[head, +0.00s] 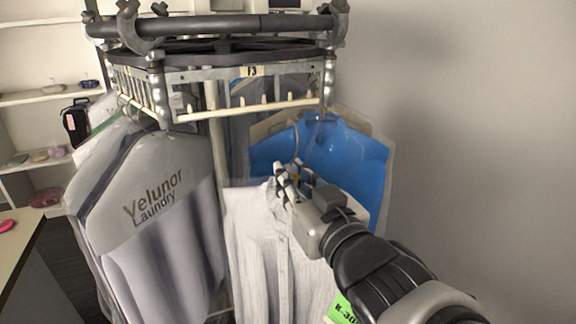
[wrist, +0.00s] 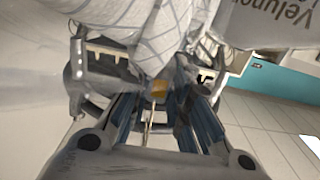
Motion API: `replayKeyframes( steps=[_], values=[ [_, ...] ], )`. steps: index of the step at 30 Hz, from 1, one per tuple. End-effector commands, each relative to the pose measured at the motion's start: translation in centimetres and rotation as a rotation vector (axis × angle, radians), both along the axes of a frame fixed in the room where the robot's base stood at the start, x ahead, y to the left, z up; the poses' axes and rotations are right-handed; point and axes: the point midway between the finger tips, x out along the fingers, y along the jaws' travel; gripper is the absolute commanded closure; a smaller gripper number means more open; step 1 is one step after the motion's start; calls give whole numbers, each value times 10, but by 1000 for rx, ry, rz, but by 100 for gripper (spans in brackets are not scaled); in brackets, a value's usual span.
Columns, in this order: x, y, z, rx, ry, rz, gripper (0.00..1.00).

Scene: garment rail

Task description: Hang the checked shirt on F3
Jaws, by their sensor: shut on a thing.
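A pale checked shirt (head: 262,235) hangs below my gripper (head: 284,178) in the head view, in front of the rail's right part. My gripper is shut on the top of its hanger; the grip itself is small and partly hidden by the fingers. In the wrist view the shirt's checked cloth (wrist: 165,35) fills the top, beyond my gripper (wrist: 160,100). The F3 label (head: 251,71) sits on the rail's front bar (head: 240,106), which carries several pale pegs. The shirt and gripper are below this bar and slightly right of its label.
Bagged grey garments (head: 150,210) marked "Yelunor Laundry" hang at the left. A blue bagged garment (head: 350,160) hangs behind my gripper at the right. The rail's post (head: 219,150) stands between them. A plain wall (head: 480,130) lies to the right, with free room before it.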

Motion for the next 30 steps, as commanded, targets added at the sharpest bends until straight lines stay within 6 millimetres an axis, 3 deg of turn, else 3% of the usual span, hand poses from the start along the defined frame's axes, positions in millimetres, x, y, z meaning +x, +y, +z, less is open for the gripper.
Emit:
replayKeyframes(
  steps=[30],
  values=[
    [66, 23, 1, -2, -2, -2, 100]
  ],
)
